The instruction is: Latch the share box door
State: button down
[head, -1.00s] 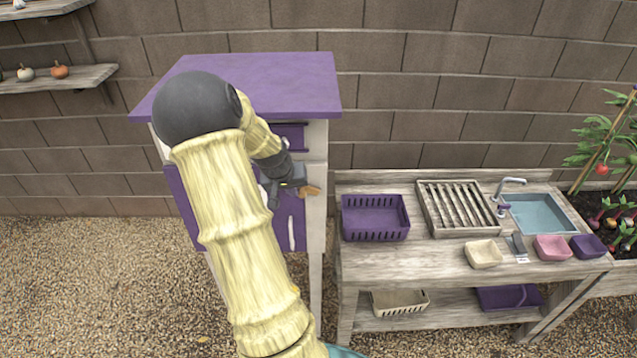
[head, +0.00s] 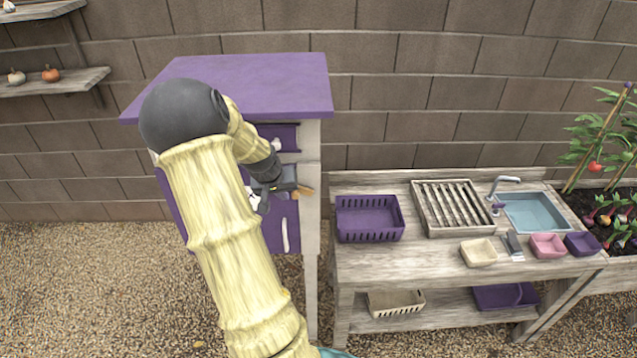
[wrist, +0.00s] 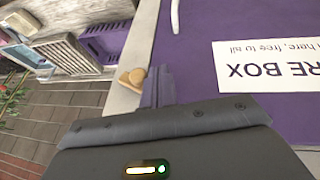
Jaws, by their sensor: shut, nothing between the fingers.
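The share box (head: 240,85) is a cabinet with a purple top, pale posts and a purple door (head: 274,232) with a white handle (head: 285,236). The door looks shut or nearly so, though my arm hides much of it. A small wooden latch (head: 307,192) sits on the right post; in the wrist view the latch (wrist: 132,78) lies on the pale post beside the door edge. My gripper (head: 291,187) is shut and empty, its fingers (wrist: 158,86) right beside the latch on the door side. I cannot tell whether they touch.
A wooden bench (head: 400,262) stands right of the box, with a purple crate (head: 369,219), a slatted rack (head: 452,208), a sink (head: 540,213) and small tubs. Wall shelves (head: 55,82) hang at the left. Gravel lies in front; a block wall stands behind.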

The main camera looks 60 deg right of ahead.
dwell(0.8)
jog(key=shift+s+d+f+b, duration=0.3)
jog(key=shift+s+f+b, duration=0.05)
jog(key=shift+s+b, duration=0.25)
jog(key=shift+w, duration=0.1)
jog(key=shift+d, duration=0.1)
jog(key=w+a+r, duration=0.4)
jog(key=a+r, duration=0.4)
jog(key=r, duration=0.2)
dwell(0.4)
dwell(0.4)
